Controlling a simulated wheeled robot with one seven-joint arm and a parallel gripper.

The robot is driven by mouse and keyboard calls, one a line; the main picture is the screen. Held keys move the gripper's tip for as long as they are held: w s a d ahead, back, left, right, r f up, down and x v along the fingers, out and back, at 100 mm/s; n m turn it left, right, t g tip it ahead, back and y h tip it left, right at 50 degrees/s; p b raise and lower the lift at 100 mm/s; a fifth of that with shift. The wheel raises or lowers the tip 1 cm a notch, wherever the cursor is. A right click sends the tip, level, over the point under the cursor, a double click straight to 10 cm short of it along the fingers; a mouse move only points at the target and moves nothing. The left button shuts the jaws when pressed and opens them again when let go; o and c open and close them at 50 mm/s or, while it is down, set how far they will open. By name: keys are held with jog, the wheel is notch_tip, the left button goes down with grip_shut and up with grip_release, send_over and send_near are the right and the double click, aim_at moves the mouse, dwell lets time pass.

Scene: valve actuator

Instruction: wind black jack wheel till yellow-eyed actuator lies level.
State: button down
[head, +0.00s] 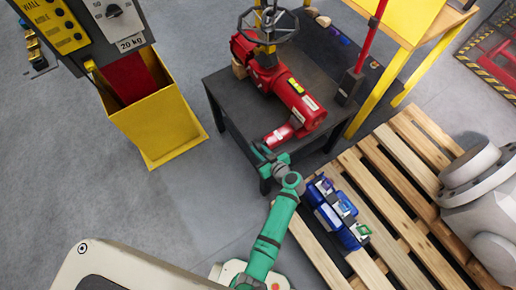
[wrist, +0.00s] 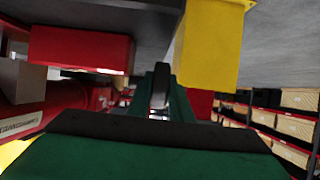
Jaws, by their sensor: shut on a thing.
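The red actuator (head: 290,92) lies on a dark table, with a yellow part (head: 266,24) and a large grey spoked handwheel (head: 246,22) at its far end. I cannot tell from this view whether it is level. A smaller red piece (head: 283,132) with a pale label sits at the table's near edge. My gripper (head: 264,152) is just in front of this piece. In the wrist view, my gripper (wrist: 160,92) is shut on a narrow black part (wrist: 160,84), seen edge-on, probably the black jack wheel. The rest of that wheel is hidden.
A yellow bin (head: 163,120) under a grey control panel (head: 110,20) stands left. A wooden pallet (head: 400,150) with blue items (head: 338,212) and a large grey casting (head: 480,200) lies right. Floor left of my arm is clear.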

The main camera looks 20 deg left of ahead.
jog(key=shift+f+t+y, duration=0.1)
jog(key=shift+t+y, duration=0.5)
jog(key=shift+y, duration=0.2)
jog(key=c, duration=1.6)
grip_release()
jog(key=v, duration=1)
jog(key=shift+s+d, duration=0.25)
